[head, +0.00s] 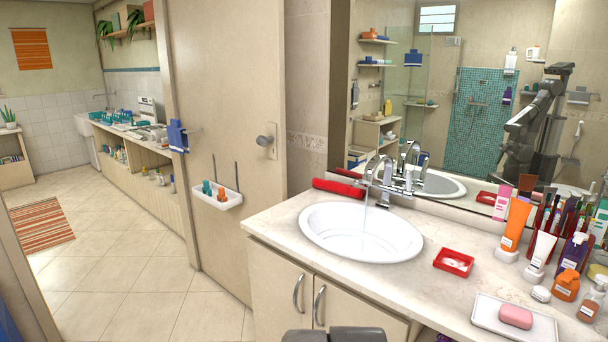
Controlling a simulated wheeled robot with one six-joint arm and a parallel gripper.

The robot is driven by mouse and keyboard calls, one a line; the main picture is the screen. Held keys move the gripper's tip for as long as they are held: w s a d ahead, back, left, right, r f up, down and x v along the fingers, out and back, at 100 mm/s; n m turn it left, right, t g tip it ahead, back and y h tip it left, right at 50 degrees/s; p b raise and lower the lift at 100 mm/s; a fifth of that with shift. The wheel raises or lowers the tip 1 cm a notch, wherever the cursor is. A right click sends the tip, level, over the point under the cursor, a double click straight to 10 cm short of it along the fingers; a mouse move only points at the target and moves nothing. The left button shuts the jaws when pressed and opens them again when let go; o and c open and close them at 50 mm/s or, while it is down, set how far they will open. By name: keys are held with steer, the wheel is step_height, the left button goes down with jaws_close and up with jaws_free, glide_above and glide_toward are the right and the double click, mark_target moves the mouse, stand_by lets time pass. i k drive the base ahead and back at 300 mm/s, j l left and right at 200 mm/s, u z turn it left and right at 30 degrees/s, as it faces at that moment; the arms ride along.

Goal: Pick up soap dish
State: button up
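A small red soap dish (442,262) with a white piece in it sits on the vanity counter, right of the basin. A flat white dish (484,317) with a pink soap bar (515,316) on it lies nearer, at the counter's front right. Which of the two is the soap dish of the task I cannot tell. My dark arm shows as a reflection in the mirror; the fingers of my gripper cannot be made out there. Dark grey parts of my own body show at the bottom edge. Nothing dark touches either dish.
A white basin (340,237) with running water from a chrome faucet (389,176) fills the counter's middle. A red roll (338,188) lies behind the basin.

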mark_target(457, 263)
steer(key=i+l, duration=0.35)
steer(key=l, duration=0.15)
steer(key=i+l+z, duration=0.15)
steer(key=i+l, duration=0.2)
steer(key=l, duration=0.15)
